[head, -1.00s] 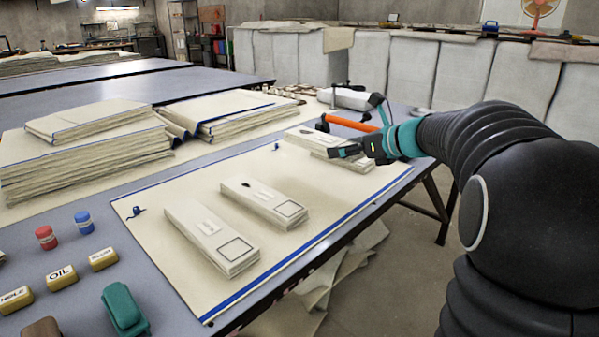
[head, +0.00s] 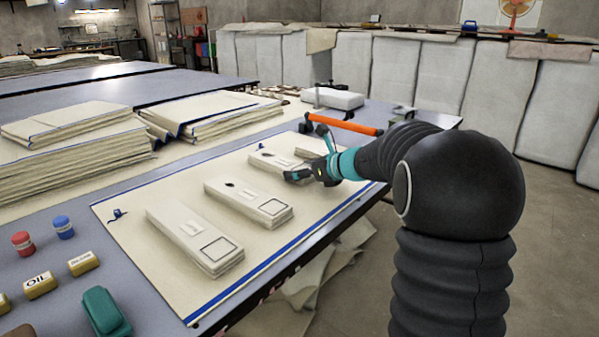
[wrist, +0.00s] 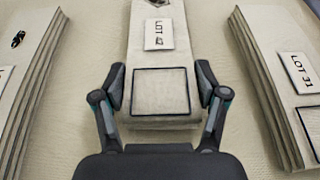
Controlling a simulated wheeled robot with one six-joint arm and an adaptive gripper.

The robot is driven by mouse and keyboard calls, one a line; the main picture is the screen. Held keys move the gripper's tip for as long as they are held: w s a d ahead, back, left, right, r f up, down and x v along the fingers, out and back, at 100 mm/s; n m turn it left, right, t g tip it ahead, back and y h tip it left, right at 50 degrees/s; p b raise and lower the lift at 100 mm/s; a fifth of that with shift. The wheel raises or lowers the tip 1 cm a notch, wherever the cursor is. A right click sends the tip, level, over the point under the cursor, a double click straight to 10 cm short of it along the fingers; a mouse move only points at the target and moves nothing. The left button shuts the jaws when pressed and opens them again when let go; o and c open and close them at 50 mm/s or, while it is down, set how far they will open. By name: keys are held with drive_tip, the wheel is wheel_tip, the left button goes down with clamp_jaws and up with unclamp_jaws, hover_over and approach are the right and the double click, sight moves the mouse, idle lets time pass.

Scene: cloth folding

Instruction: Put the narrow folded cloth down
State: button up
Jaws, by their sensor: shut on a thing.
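The narrow folded cloth (head: 268,164) is a long, pale, layered strip with a dark mark. In the wrist view the cloth (wrist: 160,92) shows a black square outline at its near end and a LOT label further up. My gripper (head: 298,174) is shut on the near end of this cloth. In the wrist view the gripper (wrist: 160,82) has one finger at each long side. The cloth looks level, at or just above the cream mat (head: 150,268); I cannot tell whether it touches. My fingers hide part of its near end in the head view.
Two similar folded cloths (head: 195,238) (head: 248,203) lie in a row to the left, and another (head: 309,152) is partly hidden beyond. An orange bar (head: 345,124) stands behind. Blocks, small jars and a green case (head: 106,311) sit at front left.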

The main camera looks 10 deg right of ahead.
drive_tip(key=shift+f, duration=0.15)
drive_tip(key=o, duration=1.3)
drive_tip(key=shift+c, duration=0.2)
